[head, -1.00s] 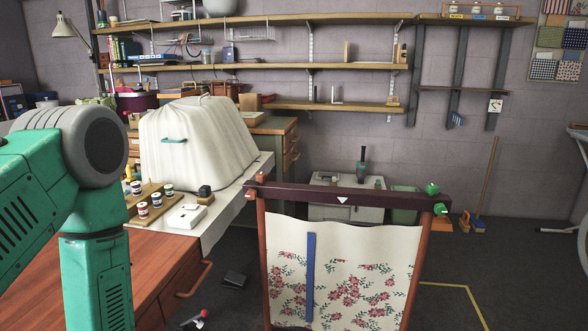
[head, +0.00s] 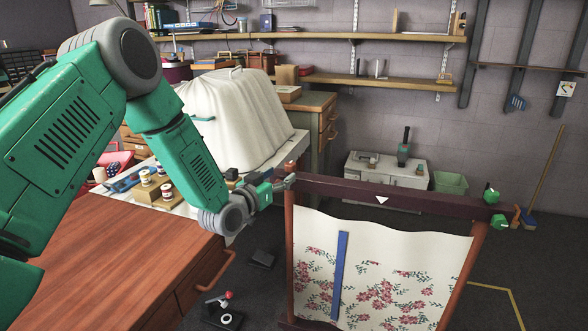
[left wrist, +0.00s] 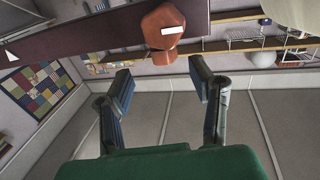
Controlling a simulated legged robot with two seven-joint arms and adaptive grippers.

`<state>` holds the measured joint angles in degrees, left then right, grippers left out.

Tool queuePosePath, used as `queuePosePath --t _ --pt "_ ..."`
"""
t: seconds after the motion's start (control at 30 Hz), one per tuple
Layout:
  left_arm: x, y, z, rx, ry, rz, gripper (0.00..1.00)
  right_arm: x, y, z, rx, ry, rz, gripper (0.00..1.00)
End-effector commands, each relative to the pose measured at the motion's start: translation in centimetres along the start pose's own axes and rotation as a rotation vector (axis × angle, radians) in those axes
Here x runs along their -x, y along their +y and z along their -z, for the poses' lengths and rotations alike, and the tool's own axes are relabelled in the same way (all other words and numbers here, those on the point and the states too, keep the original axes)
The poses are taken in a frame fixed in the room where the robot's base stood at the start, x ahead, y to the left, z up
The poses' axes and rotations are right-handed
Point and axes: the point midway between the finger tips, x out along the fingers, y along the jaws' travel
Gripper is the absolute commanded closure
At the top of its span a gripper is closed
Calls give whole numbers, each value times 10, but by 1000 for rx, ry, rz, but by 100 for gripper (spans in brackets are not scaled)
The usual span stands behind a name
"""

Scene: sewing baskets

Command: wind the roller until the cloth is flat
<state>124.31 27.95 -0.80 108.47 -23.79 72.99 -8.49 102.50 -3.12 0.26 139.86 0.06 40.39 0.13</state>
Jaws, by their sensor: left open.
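The frame stands on the floor with a dark maroon roller (head: 420,203) across its top, marked with a white triangle. Cream flowered cloth (head: 385,262) hangs below it between reddish posts, with a wavy upper edge. A blue strip (head: 340,275) lies upright over the cloth. At the roller's left end is a small orange-brown knob (head: 290,165); it shows large with a white mark in the left wrist view (left wrist: 162,30). My left gripper (head: 288,182) is open beside this end. In the left wrist view its fingers (left wrist: 161,80) are apart with nothing between them. My right gripper is out of view.
Green knobs (head: 491,195) sit at the roller's right end. A low cabinet (head: 385,180) and green bin (head: 450,183) stand behind. Floor at the right is mostly clear.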

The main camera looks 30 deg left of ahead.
Motion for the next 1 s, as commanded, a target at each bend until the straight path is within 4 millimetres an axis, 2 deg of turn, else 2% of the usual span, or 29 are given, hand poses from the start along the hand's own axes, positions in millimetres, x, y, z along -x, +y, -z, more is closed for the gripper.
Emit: queuePosePath --t 0.1,0.3,0.5,0.73,0.77,0.8,0.9,1.0 --pt "-25 -1 -1 -2 2 0 51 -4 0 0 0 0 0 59" --pt "-53 0 -1 0 1 0 51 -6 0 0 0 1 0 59" --pt "-64 2 1 -1 0 0 51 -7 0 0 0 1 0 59" --pt "-65 1 0 0 -1 1 51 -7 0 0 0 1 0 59" --pt "-65 0 0 1 -1 1 54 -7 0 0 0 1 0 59" --pt "-65 0 0 1 -1 1 68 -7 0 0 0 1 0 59" --pt "-65 0 0 1 -2 1 100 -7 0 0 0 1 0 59" --pt "-65 0 -1 1 -2 1 100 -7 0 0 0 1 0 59"
